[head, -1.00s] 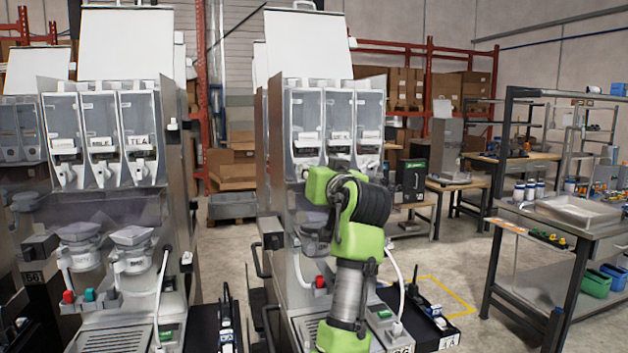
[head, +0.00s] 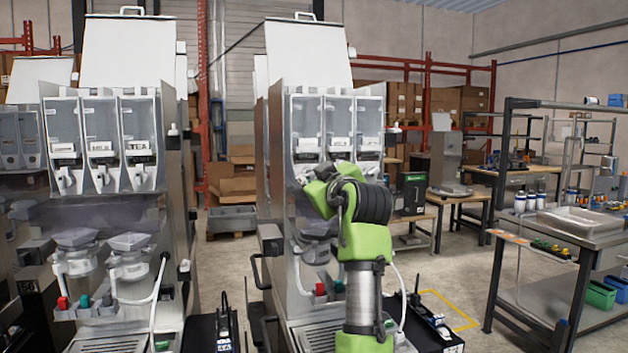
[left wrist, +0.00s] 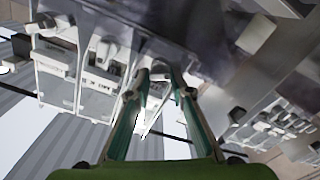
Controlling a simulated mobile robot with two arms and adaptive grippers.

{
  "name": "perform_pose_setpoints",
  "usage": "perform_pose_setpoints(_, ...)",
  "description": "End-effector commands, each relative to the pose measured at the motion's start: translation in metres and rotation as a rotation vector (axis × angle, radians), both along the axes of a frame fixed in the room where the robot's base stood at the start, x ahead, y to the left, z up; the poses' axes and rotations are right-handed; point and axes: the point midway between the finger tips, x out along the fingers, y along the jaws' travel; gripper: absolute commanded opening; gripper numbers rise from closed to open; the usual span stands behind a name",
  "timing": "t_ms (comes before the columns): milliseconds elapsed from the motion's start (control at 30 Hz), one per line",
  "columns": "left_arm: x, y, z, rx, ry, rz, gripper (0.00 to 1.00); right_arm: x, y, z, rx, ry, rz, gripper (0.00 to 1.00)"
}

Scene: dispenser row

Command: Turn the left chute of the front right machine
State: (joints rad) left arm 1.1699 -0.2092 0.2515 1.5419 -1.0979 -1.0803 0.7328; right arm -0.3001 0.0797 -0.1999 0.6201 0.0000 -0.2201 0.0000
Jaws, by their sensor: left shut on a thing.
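The front right machine (head: 276,200) stands in the middle of the head view, with three clear canisters side by side under a raised white lid. The left canister (head: 306,120) has its chute low at the front, mostly hidden behind my left gripper (head: 310,178). In the left wrist view, the machine is upside down and my left gripper (left wrist: 160,78) has its two fingers close together. They are shut on the left chute (left wrist: 158,70), of which little shows between the fingertips. My right gripper is in neither view.
A similar machine (head: 120,130) stands to the left, with a narrow gap between the two. A mixing bowl (head: 318,228) sits below the canisters. A metal workbench (head: 575,232) stands at the right.

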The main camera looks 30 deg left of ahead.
Motion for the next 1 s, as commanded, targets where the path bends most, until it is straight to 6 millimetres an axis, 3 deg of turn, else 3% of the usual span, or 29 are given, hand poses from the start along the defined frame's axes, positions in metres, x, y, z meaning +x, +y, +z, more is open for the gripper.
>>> perform_pose_setpoints(467,0.0010,-0.0004,-0.0031,-0.014,-0.007,-0.001,0.00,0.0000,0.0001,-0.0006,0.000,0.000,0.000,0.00)
perform_pose_setpoints(500,0.0010,-0.0004,-0.0030,-0.014,-0.007,-0.001,0.23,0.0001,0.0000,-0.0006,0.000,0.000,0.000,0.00)
perform_pose_setpoints(567,0.0009,-0.0004,-0.0028,-0.014,-0.007,-0.001,0.38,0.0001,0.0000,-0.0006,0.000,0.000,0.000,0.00)
perform_pose_setpoints(1000,-0.0044,-0.0074,-0.0007,-0.010,-0.011,-0.003,0.38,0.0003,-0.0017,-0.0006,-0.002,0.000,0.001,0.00)
